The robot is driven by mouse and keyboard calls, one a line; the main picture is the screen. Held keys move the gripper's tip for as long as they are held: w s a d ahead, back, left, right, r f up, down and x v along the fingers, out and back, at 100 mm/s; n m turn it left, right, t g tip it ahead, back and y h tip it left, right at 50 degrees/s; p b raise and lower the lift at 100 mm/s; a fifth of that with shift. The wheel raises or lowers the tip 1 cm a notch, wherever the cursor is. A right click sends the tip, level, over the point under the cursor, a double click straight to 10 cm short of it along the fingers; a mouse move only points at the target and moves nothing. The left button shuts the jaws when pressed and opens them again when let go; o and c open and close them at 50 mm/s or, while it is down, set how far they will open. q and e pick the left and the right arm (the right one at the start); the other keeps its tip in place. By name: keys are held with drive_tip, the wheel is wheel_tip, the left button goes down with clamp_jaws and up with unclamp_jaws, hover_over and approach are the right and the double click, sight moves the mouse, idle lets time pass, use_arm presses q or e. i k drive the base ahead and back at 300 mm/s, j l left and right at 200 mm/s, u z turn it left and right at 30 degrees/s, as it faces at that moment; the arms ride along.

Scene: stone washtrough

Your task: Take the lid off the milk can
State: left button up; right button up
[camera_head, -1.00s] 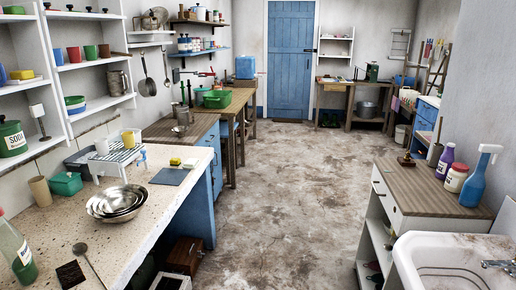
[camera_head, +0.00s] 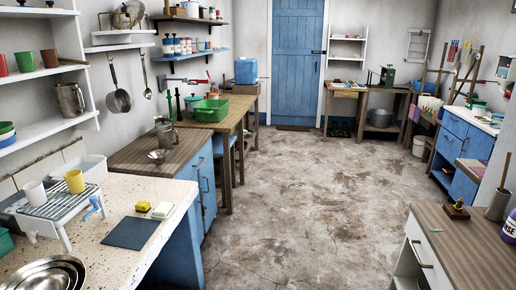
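No milk can is plain to see from here. A grey metal can or jug (camera_head: 166,133) stands upright at the back of the wood-topped blue cabinet on the left. It is too small to tell whether it has a lid. A small metal vessel (camera_head: 157,156) sits in front of it. Another metal jug with a handle (camera_head: 70,100) stands on the white wall shelf at the left. Neither of my grippers is in view.
A speckled counter (camera_head: 100,262) with a white rack (camera_head: 62,203) and steel bowls (camera_head: 45,275) is close on the left. A wood-topped cabinet (camera_head: 465,250) is close on the right. The floor (camera_head: 300,190) between them is clear up to the blue door (camera_head: 297,65).

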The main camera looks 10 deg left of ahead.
sight(163, 124)
drive_tip(key=i, duration=1.4)
drive_tip(key=i+u, duration=0.15)
drive_tip(key=i, duration=0.3)
drive_tip(key=i+l+u, duration=0.15)
drive_tip(key=i, duration=0.35)
drive_tip(key=i+l+u, duration=0.15)
drive_tip(key=i, duration=0.3)
drive_tip(key=i+l+u, duration=0.25)
drive_tip(key=i, duration=0.2)
drive_tip(key=i+l+u, duration=0.2)
drive_tip(key=i, duration=0.2)
